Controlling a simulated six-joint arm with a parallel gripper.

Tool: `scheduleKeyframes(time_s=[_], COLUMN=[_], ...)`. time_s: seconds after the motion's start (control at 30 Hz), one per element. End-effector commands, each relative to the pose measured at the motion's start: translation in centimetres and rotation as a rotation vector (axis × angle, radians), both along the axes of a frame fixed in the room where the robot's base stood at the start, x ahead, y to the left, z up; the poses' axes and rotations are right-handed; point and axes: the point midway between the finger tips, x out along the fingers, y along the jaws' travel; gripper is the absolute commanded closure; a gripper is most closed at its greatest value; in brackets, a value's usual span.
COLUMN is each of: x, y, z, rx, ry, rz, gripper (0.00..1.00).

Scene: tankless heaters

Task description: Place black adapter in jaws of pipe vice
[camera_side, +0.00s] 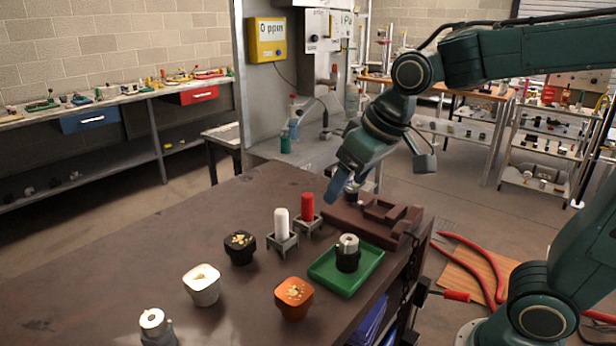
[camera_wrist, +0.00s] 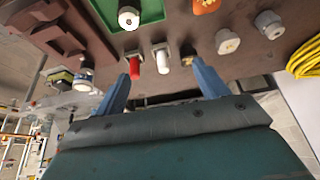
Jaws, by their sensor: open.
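The black adapter (camera_side: 347,262) appears to be the dark ribbed piece in the green tray (camera_side: 326,277), with a pale metal fitting on top. In the wrist view its pale top (camera_wrist: 128,18) shows at the upper edge. The reddish-brown pipe vice (camera_side: 383,213) stands at the table's far right corner, behind the tray; it also shows at the upper left of the wrist view (camera_wrist: 62,38). My gripper (camera_side: 342,191) is above the table by the vice's left end, apart from the adapter. In the wrist view its blue fingers (camera_wrist: 163,87) are spread, with nothing held between them.
A red cylinder (camera_side: 307,206) and a white cylinder (camera_side: 282,224) stand in holders left of the vice. Black (camera_side: 240,249), white (camera_side: 202,286) and orange (camera_side: 294,302) cups stand nearer. The table's left part is clear.

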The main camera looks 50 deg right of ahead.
Motion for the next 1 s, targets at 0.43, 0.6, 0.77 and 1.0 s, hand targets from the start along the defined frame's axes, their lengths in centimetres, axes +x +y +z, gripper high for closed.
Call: scheduleKeyframes(time_s=[0.43,0.6,0.77,1.0], x=[-10.7,-12.8,-13.5,-13.5], y=[-2.1,-2.3,-2.4,-2.4], z=[-0.7,-1.4,-1.7,-1.7], rx=[-0.008,-0.012,-0.013,-0.013], ry=[-0.039,-0.044,-0.045,-0.045], rz=[0.0,0.003,0.003,0.003], gripper=[0.27,0.27,0.27,0.24])
